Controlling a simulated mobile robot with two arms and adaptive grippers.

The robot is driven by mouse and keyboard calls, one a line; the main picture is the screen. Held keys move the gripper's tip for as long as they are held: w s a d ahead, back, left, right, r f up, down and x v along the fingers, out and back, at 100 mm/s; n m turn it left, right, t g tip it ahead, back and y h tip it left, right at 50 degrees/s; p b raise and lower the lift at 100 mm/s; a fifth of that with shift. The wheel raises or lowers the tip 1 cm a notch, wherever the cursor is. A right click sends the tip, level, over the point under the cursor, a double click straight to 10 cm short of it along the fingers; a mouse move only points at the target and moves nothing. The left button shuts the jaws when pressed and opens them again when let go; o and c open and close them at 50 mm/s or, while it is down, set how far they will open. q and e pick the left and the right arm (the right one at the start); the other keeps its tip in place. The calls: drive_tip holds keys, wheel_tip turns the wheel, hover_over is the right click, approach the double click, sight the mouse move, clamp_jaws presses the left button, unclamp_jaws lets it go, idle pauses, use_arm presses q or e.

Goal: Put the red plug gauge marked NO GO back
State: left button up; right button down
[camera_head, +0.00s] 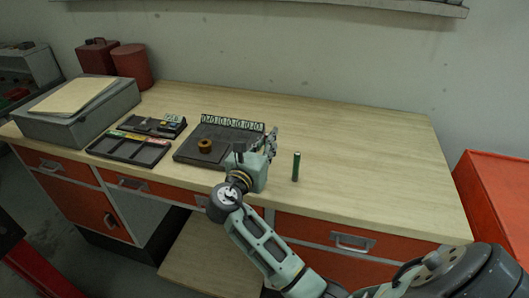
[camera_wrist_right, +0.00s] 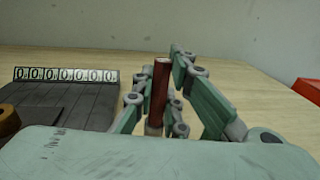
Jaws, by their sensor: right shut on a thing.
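My right gripper (camera_head: 268,148) is over the bench at the right end of the dark plate. In the right wrist view its fingers (camera_wrist_right: 160,108) are shut around an upright dark red cylinder, the red plug gauge (camera_wrist_right: 160,88). Its lower end is hidden, so I cannot tell whether it touches the bench. In the head view the gauge is hidden by the gripper, and no NO GO marking is readable. A green plug gauge (camera_head: 296,167) stands upright on the bench to the right of the gripper. My left gripper is not in view.
A dark compartment tray (camera_head: 130,151) with coloured labels lies to the left. The dark plate (camera_head: 186,155) bears a brass ring (camera_head: 205,146), with a row of number tiles (camera_head: 233,123) behind it. A grey box (camera_head: 78,110) and red cans stand far left. The bench's right side is clear.

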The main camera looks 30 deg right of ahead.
drive_tip(key=shift+w+d+f+p, duration=0.15)
drive_tip(key=shift+w+f, duration=0.3)
drive_tip(key=shift+f, duration=0.85)
drive_tip(key=shift+w+a+f+p, duration=0.15)
drive_tip(key=shift+w+f, duration=0.25)
drive_tip(key=shift+f, duration=0.85)
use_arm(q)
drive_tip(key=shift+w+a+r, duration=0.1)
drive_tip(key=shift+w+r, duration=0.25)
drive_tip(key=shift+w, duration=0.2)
use_arm(e)
drive_tip(key=shift+d, duration=0.1)
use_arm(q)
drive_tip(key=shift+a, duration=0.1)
use_arm(e)
drive_tip(key=shift+f, duration=0.1)
drive_tip(key=c, duration=1.8)
unclamp_jaws()
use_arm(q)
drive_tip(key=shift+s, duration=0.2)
use_arm(e)
drive_tip(key=shift+o, duration=0.2)
